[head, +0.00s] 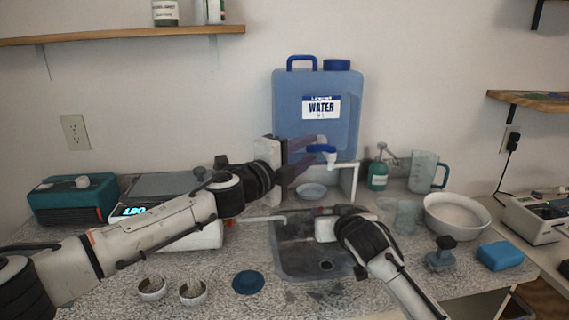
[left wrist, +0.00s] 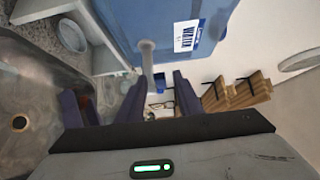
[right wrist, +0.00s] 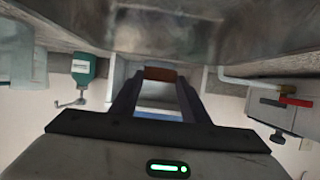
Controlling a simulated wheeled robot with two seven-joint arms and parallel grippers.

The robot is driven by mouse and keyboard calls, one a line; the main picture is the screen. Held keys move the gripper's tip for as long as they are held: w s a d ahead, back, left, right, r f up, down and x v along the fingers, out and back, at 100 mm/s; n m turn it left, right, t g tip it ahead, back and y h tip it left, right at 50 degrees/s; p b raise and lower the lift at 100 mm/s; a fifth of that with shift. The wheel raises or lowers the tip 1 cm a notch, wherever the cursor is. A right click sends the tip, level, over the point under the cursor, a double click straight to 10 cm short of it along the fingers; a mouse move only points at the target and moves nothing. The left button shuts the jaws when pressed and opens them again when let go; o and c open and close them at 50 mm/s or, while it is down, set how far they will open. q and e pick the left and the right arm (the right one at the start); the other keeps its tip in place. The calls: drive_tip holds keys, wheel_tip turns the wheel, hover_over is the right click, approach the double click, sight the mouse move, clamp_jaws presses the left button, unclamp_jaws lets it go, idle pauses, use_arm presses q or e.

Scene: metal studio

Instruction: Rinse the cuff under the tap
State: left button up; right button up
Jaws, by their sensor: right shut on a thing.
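A brown-copper piece, seemingly the cuff (right wrist: 160,74), sits between the fingertips of my right gripper (right wrist: 158,82) in the right wrist view. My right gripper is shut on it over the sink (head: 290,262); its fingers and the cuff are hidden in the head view. The water container's tap (head: 322,149) has a blue lever and white spout. My left gripper (head: 306,155) is at the tap's left, fingers apart; its open fingers (left wrist: 130,95) also show in the left wrist view. Two open ring-shaped cuffs (head: 152,289) (head: 192,292) lie on the counter.
The blue water container (head: 315,85) stands behind the sink on a white stand (head: 347,180). A green bottle (head: 378,174), jug (head: 424,172), white bowl (head: 456,216) and blue sponge (head: 500,256) are right. A scale (head: 190,235) is left.

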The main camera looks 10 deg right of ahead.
use_arm(q)
drive_tip(key=v, duration=0.9)
drive_tip(key=shift+r, duration=0.15)
use_arm(e)
drive_tip(key=shift+s, duration=0.1)
